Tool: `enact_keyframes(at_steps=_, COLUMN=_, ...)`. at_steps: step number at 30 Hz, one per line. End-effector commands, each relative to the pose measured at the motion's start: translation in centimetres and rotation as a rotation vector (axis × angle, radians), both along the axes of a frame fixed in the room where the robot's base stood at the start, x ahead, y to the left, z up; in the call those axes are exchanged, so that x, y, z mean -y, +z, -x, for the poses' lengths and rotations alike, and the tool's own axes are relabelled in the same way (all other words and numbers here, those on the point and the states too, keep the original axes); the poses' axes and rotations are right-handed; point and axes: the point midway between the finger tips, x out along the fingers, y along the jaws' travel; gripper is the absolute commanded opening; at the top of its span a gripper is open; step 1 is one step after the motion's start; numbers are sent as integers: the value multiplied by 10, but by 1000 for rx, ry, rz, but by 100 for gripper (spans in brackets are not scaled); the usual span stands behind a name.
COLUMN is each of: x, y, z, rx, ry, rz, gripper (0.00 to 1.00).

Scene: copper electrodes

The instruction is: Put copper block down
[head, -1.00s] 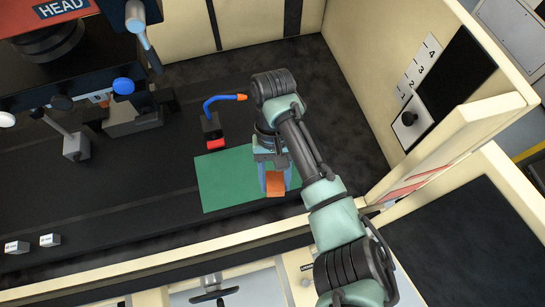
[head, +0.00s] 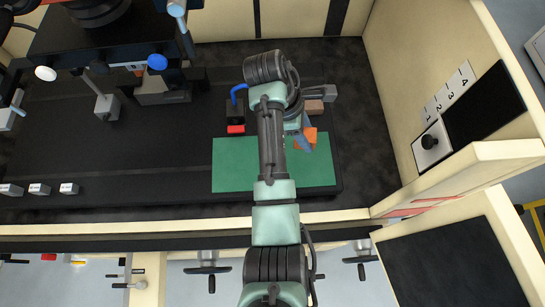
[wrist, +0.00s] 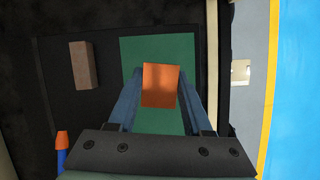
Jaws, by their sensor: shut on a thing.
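The orange copper block (head: 306,138) is between the blue fingers of my gripper (head: 303,143), over the far right part of the green mat (head: 255,165). In the wrist view, my gripper (wrist: 160,88) is shut on the block (wrist: 160,84), one finger on each side. The block looks slightly tilted there, with the mat (wrist: 135,52) behind it. I cannot tell whether the block touches the mat. My arm covers part of the mat in the head view.
A brownish block (head: 314,106) lies past the mat's far edge; the wrist view also shows it (wrist: 82,66). A red and black piece with a blue hose (head: 236,118) stands left of my arm. A cream wall (head: 415,60) bounds the right. The mat's left part is clear.

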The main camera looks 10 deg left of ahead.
Motion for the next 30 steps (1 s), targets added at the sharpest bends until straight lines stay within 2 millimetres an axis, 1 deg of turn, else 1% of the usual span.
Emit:
enact_keyframes(at_steps=3, x=5, y=3, z=0, rx=4, ry=89, rz=1, gripper=0)
enact_keyframes(at_steps=5, x=7, y=3, z=0, rx=3, ry=118, rz=0, gripper=0)
enact_keyframes(at_steps=8, x=9, y=-2, z=0, rx=1, ry=147, rz=1, gripper=0)
enact_keyframes(at_steps=15, x=9, y=-41, z=0, rx=-1, ry=155, rz=2, gripper=0)
enact_keyframes(at_steps=22, x=9, y=-61, z=0, rx=1, ry=154, rz=1, gripper=0)
enact_keyframes(at_steps=27, x=9, y=-84, z=-1, rx=1, ry=153, rz=1, gripper=0)
enact_keyframes(at_steps=30, x=9, y=-93, z=-1, rx=2, ry=153, rz=1, gripper=0)
